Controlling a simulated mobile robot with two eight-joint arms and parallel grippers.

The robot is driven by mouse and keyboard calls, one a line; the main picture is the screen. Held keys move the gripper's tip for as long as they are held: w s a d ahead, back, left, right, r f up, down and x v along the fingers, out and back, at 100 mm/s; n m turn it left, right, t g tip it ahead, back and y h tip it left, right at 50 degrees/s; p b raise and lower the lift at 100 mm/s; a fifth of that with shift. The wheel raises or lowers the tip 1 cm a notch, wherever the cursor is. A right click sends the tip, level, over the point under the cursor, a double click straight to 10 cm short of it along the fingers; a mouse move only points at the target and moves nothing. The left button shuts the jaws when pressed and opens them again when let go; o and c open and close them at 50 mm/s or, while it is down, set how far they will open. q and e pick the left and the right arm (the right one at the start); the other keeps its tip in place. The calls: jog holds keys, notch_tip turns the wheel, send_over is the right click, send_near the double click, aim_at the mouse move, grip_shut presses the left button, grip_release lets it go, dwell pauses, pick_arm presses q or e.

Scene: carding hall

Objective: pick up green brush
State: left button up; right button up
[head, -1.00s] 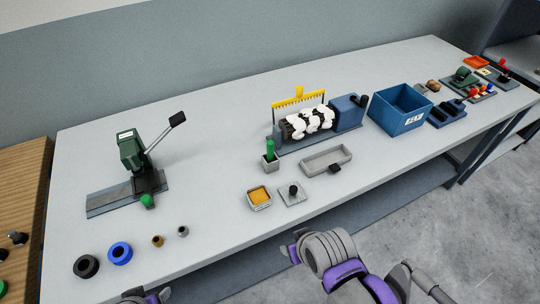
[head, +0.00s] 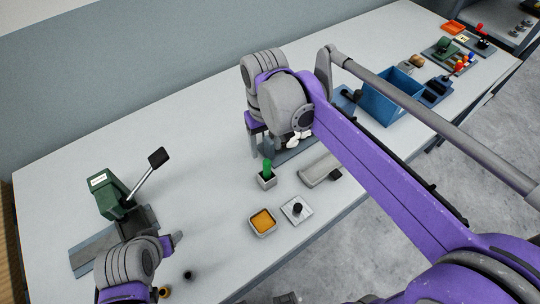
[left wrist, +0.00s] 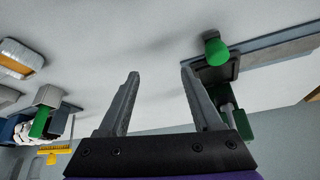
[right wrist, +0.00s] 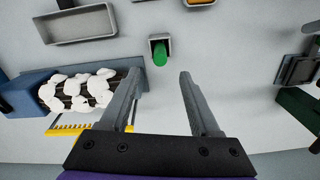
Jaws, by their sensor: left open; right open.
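The green brush (head: 267,166) stands upright in a small grey square holder (head: 267,182) on the table; only its green handle shows. In the right wrist view the brush (right wrist: 160,54) lies beyond the open fingertips, roughly centred between them. My right gripper (right wrist: 159,84) is open and empty; in the head view it is behind and left of the brush, partly hidden by my wrist. My left gripper (left wrist: 160,76) is open and empty near the green press. The brush handle (left wrist: 39,122) also shows at left in the left wrist view.
A green press (head: 112,196) with a lever stands at left. An orange-filled tray (head: 262,222) and a plate with a black knob (head: 298,209) lie in front of the holder. A grey tray (head: 318,168), carding roller (right wrist: 78,92) and blue bin (head: 392,97) are nearby.

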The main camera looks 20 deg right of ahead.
aim_at(267, 162)
jog(key=f, duration=0.2)
jog(key=s+f, duration=0.1)
jog(key=f, duration=0.1)
jog(key=shift+f, duration=0.35)
jog(key=shift+w+f, duration=0.25)
jog(key=shift+f, duration=0.35)
notch_tip(267, 162, down, 5)
jog(key=shift+r, duration=0.2)
grip_shut()
